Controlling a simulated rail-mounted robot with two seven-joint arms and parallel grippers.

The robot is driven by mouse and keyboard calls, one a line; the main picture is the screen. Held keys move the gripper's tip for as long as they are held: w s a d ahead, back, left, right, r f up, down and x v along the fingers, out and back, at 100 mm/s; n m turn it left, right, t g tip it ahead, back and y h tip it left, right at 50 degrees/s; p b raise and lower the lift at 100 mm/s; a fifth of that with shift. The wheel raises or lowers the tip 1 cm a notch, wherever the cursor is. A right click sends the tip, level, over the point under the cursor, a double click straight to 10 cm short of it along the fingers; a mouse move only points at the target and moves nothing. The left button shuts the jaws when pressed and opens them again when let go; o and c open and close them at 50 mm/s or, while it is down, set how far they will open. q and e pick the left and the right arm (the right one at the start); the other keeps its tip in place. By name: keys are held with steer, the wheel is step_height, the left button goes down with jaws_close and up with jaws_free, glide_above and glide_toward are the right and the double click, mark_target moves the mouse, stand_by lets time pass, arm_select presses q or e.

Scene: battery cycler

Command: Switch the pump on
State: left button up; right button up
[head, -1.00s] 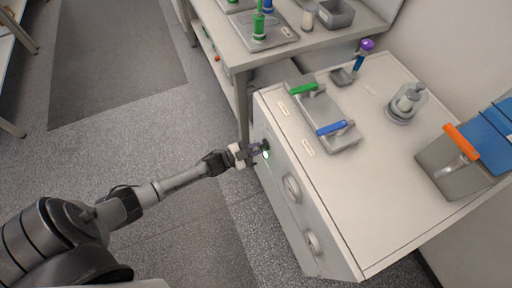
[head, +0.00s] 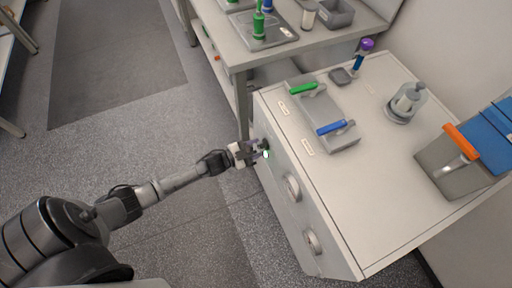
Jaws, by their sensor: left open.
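My left gripper (head: 260,151) reaches in from the left and is at the front face of the white cabinet (head: 345,240), near its upper left corner. Its jaws are open around or just before a small dark control on that face, mostly hidden by the fingers. A small light, white with a green edge (head: 266,154), shows beside the fingertips. I cannot tell the position of the control. Two round grey dials, an upper one (head: 292,188) and a lower one (head: 312,242), sit further right on the same face. My right gripper is not in view.
On the cabinet top are a tray with a green handle (head: 303,89) and a blue handle (head: 331,128), a glass vessel (head: 406,103), a purple-capped tool (head: 362,55) and a grey bin with an orange handle (head: 461,142). A bench (head: 232,53) adjoins behind.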

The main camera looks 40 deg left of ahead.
arm_select(q)
steer(key=p+v, duration=0.3)
steer(key=v, duration=1)
steer(key=shift+s, duration=0.4)
steer(key=shift+a, duration=0.1)
